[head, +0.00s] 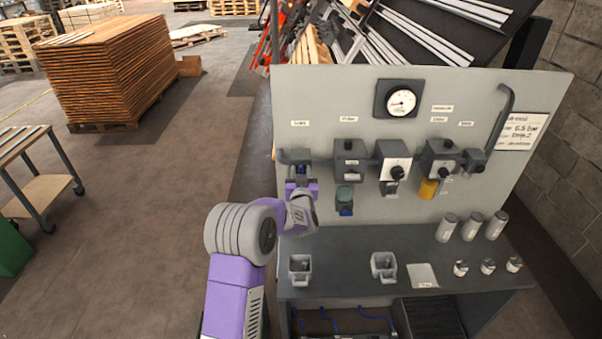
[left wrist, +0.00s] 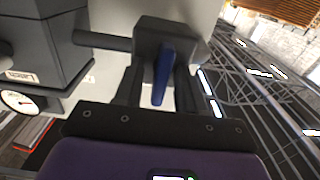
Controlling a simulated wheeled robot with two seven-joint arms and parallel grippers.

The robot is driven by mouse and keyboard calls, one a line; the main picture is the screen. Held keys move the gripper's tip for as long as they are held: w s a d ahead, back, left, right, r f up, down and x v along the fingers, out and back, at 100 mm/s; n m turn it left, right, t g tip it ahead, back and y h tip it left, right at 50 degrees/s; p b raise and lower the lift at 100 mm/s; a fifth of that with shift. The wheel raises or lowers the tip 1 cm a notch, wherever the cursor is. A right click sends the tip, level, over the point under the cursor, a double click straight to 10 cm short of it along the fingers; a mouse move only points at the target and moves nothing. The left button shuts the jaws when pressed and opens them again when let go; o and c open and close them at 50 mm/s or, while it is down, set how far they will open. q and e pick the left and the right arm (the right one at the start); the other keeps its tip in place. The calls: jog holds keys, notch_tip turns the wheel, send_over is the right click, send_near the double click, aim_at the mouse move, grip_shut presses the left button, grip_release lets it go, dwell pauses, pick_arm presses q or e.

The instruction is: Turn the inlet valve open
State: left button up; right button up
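The inlet valve (head: 297,156) is a dark grey block at the left end of the pipe line on the upright panel. It also shows in the left wrist view (left wrist: 165,38). Its blue lever (left wrist: 162,75) points down towards my gripper, crosswise to the pipe (left wrist: 104,41). My left gripper (head: 300,184) is right below the valve. In the left wrist view its two dark fingers (left wrist: 159,92) stand apart, one on each side of the lever, with gaps visible. In the head view the gripper partly hides the lever. My right gripper is not in view.
To the valve's right are a filter block (head: 349,156), a regulator (head: 393,166), a unit with an amber bowl (head: 428,188) and a gauge (head: 401,101). Below, a bench (head: 345,250) carries two grey cups, a card and several cylinders. Open floor (head: 130,220) lies left.

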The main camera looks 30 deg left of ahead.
pick_arm(q)
grip_shut()
jog(key=m, duration=0.2)
jog(key=shift+d+m+b, duration=0.15)
jog(key=shift+m+b, duration=0.2)
jog(key=shift+m, duration=0.05)
jog(key=m, duration=0.2)
jog(key=shift+m, duration=0.3)
jog(key=m, duration=0.3)
jog(key=shift+w+d+m, duration=0.1)
jog(key=shift+m, duration=0.2)
jog(key=m, duration=0.3)
jog(key=m+p, duration=0.1)
jog(key=m, duration=0.4)
jog(key=shift+d+f+m, duration=0.1)
jog(key=shift+f+m, duration=0.15)
jog(key=shift+m, duration=0.15)
